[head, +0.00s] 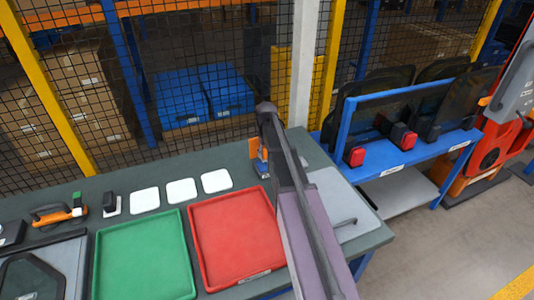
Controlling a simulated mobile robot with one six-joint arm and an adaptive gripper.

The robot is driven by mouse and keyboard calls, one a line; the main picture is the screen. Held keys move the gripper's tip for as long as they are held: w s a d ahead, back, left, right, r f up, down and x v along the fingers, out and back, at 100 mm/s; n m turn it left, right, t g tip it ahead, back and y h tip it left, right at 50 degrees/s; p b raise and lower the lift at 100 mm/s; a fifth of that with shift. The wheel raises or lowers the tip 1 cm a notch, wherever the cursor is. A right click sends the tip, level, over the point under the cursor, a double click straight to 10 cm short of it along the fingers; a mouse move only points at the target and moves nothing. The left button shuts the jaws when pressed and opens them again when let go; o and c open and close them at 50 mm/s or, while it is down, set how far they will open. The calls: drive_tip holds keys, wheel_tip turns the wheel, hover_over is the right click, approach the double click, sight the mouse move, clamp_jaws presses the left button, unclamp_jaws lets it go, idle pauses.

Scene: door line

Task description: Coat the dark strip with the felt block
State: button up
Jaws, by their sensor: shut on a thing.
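My gripper (258,151) is over the back of the dark green bench, pointing down, partly behind my own arm. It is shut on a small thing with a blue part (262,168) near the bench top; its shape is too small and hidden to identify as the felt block. A black block with a pale lower edge (110,204) stands on the bench left of the white squares. A dark pane (32,278) lies in a grey fixture at the lower left, cut off by the picture edge. I cannot make out the dark strip on it.
Green (145,255) and red (236,238) trays fill the bench front. Three white squares (181,191) and an orange-handled tool (58,214) lie behind. A grey plate (338,200) lies right of my arm. A blue rack (400,157) holds dark panes. Mesh fence (215,60) stands behind.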

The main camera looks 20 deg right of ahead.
drive_tip(key=shift+f+b, duration=0.7)
drive_tip(key=shift+f, duration=0.3)
drive_tip(key=shift+f+b, duration=0.45)
drive_tip(key=shift+b, duration=0.05)
idle(0.8)
drive_tip(key=shift+r, duration=0.1)
idle(0.5)
drive_tip(key=shift+r+p, duration=3.45)
drive_tip(key=shift+p, duration=0.1)
drive_tip(key=shift+f, duration=0.15)
drive_tip(key=shift+f+b, duration=2.9)
drive_tip(key=shift+b, duration=0.15)
drive_tip(key=shift+f+b, duration=0.45)
